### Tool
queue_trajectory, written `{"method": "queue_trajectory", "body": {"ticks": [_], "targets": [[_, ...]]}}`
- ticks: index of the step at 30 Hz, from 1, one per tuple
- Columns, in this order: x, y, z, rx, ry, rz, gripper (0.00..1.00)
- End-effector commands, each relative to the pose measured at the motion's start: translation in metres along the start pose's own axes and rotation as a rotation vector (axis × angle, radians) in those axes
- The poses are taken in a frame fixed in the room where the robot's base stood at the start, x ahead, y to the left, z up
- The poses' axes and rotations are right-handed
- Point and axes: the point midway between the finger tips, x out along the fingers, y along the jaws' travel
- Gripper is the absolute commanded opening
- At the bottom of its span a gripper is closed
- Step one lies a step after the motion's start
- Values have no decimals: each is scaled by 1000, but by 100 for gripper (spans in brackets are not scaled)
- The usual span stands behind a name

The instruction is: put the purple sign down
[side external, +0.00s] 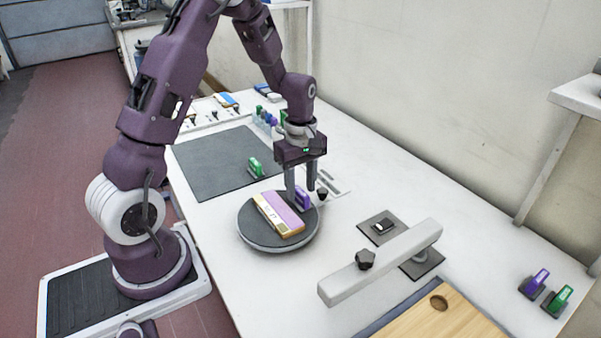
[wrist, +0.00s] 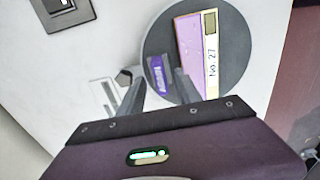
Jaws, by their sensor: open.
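The small purple sign (side external: 303,198) stands on the round dark turntable (side external: 262,243), near its right edge, beside a purple-topped block (side external: 283,212). In the wrist view the sign (wrist: 157,75) shows just beyond my fingertips, at the left part of the disc. My gripper (side external: 301,190) points down at the sign, with its fingers apart. In the wrist view my gripper (wrist: 158,82) has one finger on each side of the sign's near end. I cannot tell whether either finger touches it.
The block's label reads "No. 27" (wrist: 212,62). A black knob (side external: 322,194) stands close to my fingers. A pale bar (side external: 385,260) lies right of the turntable. A green sign (side external: 256,168) stands on the dark mat (side external: 210,165). Purple and green signs (side external: 558,300) stand far right.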

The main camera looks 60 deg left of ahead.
Motion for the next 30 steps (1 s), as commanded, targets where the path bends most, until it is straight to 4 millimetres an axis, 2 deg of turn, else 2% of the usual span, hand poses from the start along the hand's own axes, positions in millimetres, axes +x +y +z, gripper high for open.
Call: {"method": "queue_trajectory", "body": {"ticks": [1,6,9,13,14,17,20,21,24,27,30], "targets": [[-15,1,0,0,3,8,41],[-62,1,0,0,2,7,41],[-82,1,0,1,2,5,41],[-97,0,0,5,1,4,41],[-101,-1,2,19,1,9,41],[-132,-15,24,172,8,62,41],[-176,-50,62,491,43,162,41],[-191,-70,78,639,69,203,41],[-214,-122,109,998,159,294,41],[-218,-166,126,1293,263,352,41],[-215,-192,133,1474,342,380,41]]}}
